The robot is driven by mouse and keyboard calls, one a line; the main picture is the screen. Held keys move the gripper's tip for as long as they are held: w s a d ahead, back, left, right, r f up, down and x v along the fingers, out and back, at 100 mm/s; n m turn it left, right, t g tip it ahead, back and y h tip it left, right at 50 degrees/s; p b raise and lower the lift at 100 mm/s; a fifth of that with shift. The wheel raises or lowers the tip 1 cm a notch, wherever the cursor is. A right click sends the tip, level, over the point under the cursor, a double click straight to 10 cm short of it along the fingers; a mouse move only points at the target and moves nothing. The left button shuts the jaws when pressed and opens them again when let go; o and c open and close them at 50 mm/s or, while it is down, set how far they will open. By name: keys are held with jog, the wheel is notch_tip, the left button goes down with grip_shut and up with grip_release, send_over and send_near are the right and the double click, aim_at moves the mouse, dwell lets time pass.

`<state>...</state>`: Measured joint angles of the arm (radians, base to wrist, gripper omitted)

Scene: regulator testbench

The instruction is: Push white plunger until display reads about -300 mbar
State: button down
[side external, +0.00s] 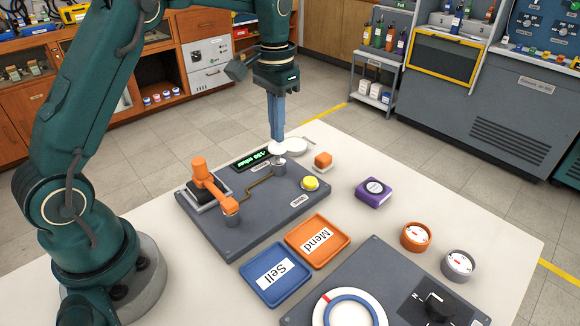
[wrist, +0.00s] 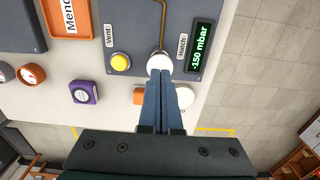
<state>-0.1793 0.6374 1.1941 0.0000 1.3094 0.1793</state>
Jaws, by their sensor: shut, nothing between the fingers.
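The white plunger (side external: 276,148) stands on a short grey cylinder on the dark grey testbench panel (side external: 265,215). It also shows in the wrist view (wrist: 159,61). My gripper (side external: 277,138) is shut and empty, pointing down, with its blue fingertips at the plunger's top. They appear to touch it, and they partly cover it in the wrist view. The display (wrist: 201,47) beside the plunger reads -150 mbar in green digits. It is also lit in the side view (side external: 252,158).
A yellow Vent button (side external: 310,183) and an orange lever (side external: 207,180) are on the same panel. An orange block (side external: 323,160), a white disc (wrist: 184,97) and a purple device (side external: 373,192) stand close by. Mend (side external: 340,258) and Sell (side external: 268,298) trays lie in front.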

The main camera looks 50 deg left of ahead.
aim_at(277, 145)
jog(key=shift+f, duration=1.65)
jog(key=shift+r, duration=1.7)
jog(key=shift+f, duration=0.1)
jog(key=shift+f, duration=1.4)
jog(key=shift+r, duration=1.5)
